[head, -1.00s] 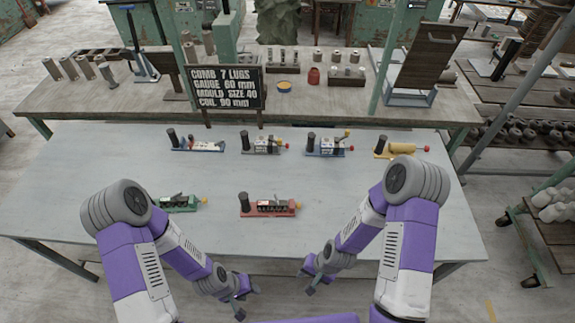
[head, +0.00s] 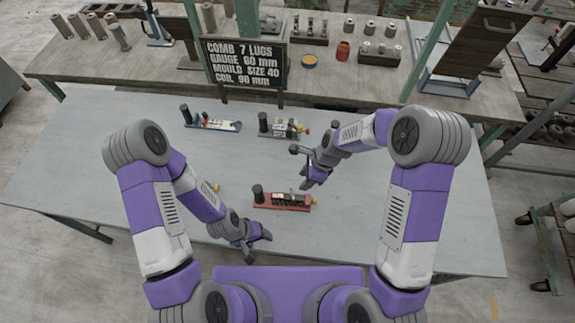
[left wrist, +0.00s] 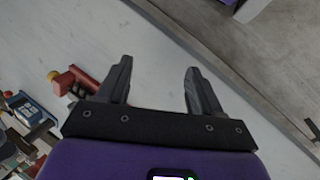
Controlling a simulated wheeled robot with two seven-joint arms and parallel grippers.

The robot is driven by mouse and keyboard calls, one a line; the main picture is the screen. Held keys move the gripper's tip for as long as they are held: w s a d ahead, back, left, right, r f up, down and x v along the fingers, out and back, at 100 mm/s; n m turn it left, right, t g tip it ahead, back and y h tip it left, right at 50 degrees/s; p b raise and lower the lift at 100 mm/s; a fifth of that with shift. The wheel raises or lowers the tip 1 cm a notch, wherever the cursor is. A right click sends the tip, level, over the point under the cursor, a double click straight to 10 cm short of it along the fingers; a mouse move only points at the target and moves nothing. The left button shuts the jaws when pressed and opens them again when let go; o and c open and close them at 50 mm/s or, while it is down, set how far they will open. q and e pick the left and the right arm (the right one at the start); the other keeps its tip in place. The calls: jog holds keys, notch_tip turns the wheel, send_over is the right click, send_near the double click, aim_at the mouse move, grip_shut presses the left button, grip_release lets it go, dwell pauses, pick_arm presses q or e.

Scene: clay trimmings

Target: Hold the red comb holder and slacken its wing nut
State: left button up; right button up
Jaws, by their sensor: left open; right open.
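The red comb holder (head: 285,202) lies on the pale table, with a black upright knob at its left end and a small yellow wing nut (head: 315,202) at its right end. My left gripper (head: 256,243) is open and empty, in front of the red holder and apart from it. In the left wrist view its spread fingers (left wrist: 158,80) have bare table between them, and a red piece (left wrist: 82,77) with a yellow tip shows left of them. My right gripper (head: 301,165) is open and empty, behind the red holder's right end.
A blue-and-white holder (head: 215,125) and a grey-and-white holder (head: 285,130) stand farther back. My left arm mostly hides another holder; its yellow tip (head: 214,187) shows. A lettered sign (head: 245,65) stands at the back. The table's left and right sides look clear.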

aim_at(257, 189)
pick_arm(q)
jog(key=shift+r, duration=0.1)
jog(key=shift+m+g+y, duration=0.3)
jog(key=shift+m+y, duration=0.2)
jog(key=w, duration=0.2)
jog(key=w+r, duration=0.1)
jog(key=w, duration=0.2)
jog(key=w+r, duration=0.1)
jog(key=w, duration=0.1)
jog(key=shift+w+d+r, duration=0.2)
jog(key=shift+w+d, duration=0.1)
jog(key=w+r+y, duration=0.1)
jog(key=w+r, duration=0.1)
jog(key=w+r+y, duration=0.1)
jog(key=w+r, duration=0.1)
jog(key=w, duration=0.1)
jog(key=w+a+r+y, duration=0.1)
jog(key=w+r, duration=0.1)
jog(key=w, duration=0.1)
jog(key=shift+w+a+r, duration=0.1)
jog(key=shift+w+r, duration=0.1)
jog(key=shift+r, duration=0.15)
notch_tip(257, 189, down, 7)
jog(key=shift+f, duration=0.15)
pick_arm(e)
jog(key=shift+s, duration=0.3)
pick_arm(q)
jog(key=shift+c, duration=0.4)
